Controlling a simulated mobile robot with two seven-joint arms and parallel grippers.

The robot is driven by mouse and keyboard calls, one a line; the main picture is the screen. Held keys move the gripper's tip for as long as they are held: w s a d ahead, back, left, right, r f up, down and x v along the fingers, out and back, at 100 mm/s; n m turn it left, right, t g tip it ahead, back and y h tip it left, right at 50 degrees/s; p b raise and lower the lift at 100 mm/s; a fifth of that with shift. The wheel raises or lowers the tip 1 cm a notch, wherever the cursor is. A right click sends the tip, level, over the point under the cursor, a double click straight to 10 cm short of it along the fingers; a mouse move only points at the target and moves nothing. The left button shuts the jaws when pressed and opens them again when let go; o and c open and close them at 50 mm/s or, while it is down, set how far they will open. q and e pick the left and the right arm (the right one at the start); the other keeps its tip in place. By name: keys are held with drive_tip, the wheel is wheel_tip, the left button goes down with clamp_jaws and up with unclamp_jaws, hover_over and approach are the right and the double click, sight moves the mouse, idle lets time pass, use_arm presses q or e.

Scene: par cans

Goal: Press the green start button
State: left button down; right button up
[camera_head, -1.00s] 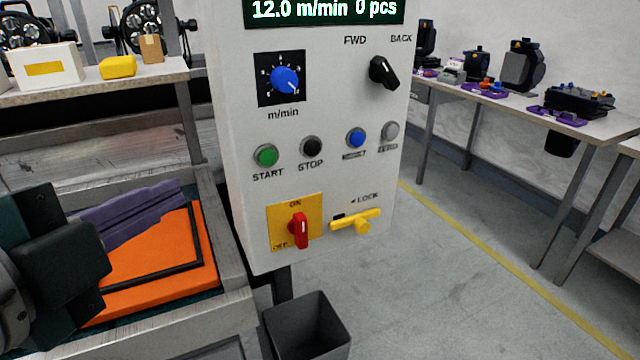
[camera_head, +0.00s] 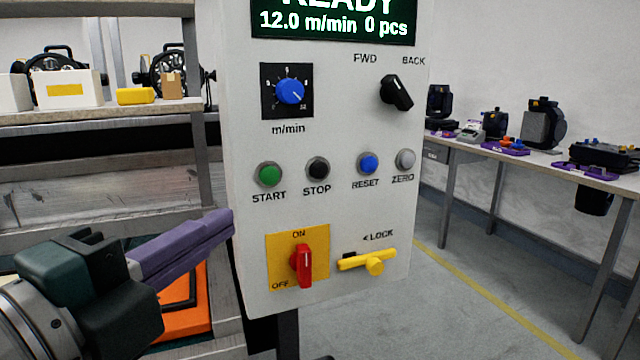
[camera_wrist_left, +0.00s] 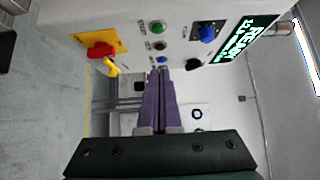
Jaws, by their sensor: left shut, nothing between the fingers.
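The green START button (camera_head: 269,174) is on the left of the button row on the white control panel (camera_head: 340,215). It also shows in the left wrist view (camera_wrist_left: 157,27). My left gripper (camera_head: 228,224) has long purple fingers, shut and empty. In the head view its tips are at the panel's left edge, below and left of the green button. I see no finger on the button. In the left wrist view the fingertips (camera_wrist_left: 160,72) point towards the panel, just below the blue button in the picture. My right gripper is not in view.
Beside START are the black STOP (camera_head: 318,168), blue RESET (camera_head: 368,164) and grey ZERO (camera_head: 405,159) buttons. Below are a red switch (camera_head: 302,266) and a yellow lock handle (camera_head: 368,262). The display (camera_head: 335,24) reads READY, 12.0 m/min, 0 pcs. The space before the panel looks clear.

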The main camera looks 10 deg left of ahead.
use_arm(q)
approach(277, 175)
drive_tip(key=w+d, duration=0.3)
drive_tip(key=d, duration=0.1)
drive_tip(key=shift+w+a+b, duration=0.45)
drive_tip(key=shift+w+a, duration=0.7)
drive_tip(key=shift+a, duration=0.05)
drive_tip(key=shift+w+a, duration=0.15)
drive_tip(key=shift+w, duration=0.1)
drive_tip(key=shift+a, duration=0.1)
